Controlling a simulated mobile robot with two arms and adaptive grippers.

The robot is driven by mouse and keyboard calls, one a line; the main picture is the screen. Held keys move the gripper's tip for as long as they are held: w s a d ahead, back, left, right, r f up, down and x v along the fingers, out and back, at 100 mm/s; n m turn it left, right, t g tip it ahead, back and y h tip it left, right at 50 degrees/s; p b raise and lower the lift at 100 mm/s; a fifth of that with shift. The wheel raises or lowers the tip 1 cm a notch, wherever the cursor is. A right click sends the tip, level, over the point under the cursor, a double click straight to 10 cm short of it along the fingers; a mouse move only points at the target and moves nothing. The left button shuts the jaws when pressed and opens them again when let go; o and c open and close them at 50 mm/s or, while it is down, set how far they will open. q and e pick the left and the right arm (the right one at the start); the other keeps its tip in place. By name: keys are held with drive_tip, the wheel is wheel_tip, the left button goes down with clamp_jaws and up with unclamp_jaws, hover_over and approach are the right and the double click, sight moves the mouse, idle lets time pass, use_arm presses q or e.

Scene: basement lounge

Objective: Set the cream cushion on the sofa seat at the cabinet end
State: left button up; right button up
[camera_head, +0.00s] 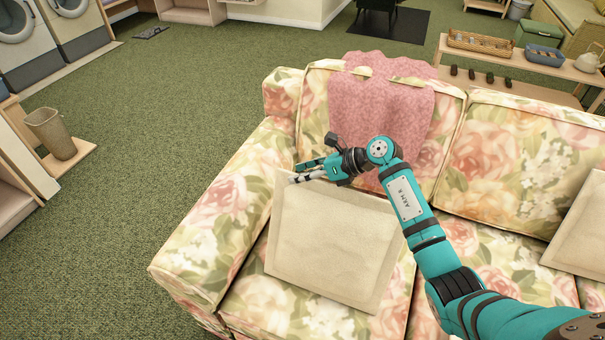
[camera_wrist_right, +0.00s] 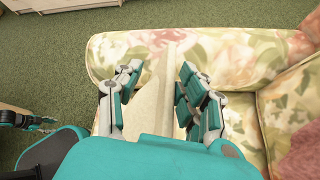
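The cream cushion (camera_head: 335,245) is on the floral sofa's (camera_head: 530,160) left-end seat, beside the left armrest and tilted toward the backrest. My right gripper (camera_head: 306,171) is at the cushion's top edge, near its upper left corner. In the right wrist view my right gripper (camera_wrist_right: 162,72) has its fingers spread on either side of the cushion's edge (camera_wrist_right: 168,62), with gaps showing. The cushion's lower edge rests on the seat as far as I can see. A teal and dark part of mine, perhaps my left gripper, shows small at the left of the wrist view.
A second cream cushion (camera_head: 582,230) leans on the sofa at the right. A pink throw (camera_head: 385,100) hangs over the backrest. A low wooden bench (camera_head: 510,88) with baskets stands behind. Open green carpet (camera_head: 150,120) lies left, with a wastebasket (camera_head: 50,133) by a pale cabinet.

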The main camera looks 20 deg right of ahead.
drive_tip(key=v, duration=1.2)
drive_tip(key=shift+w, duration=0.1)
drive_tip(key=shift+r, duration=0.1)
idle(0.5)
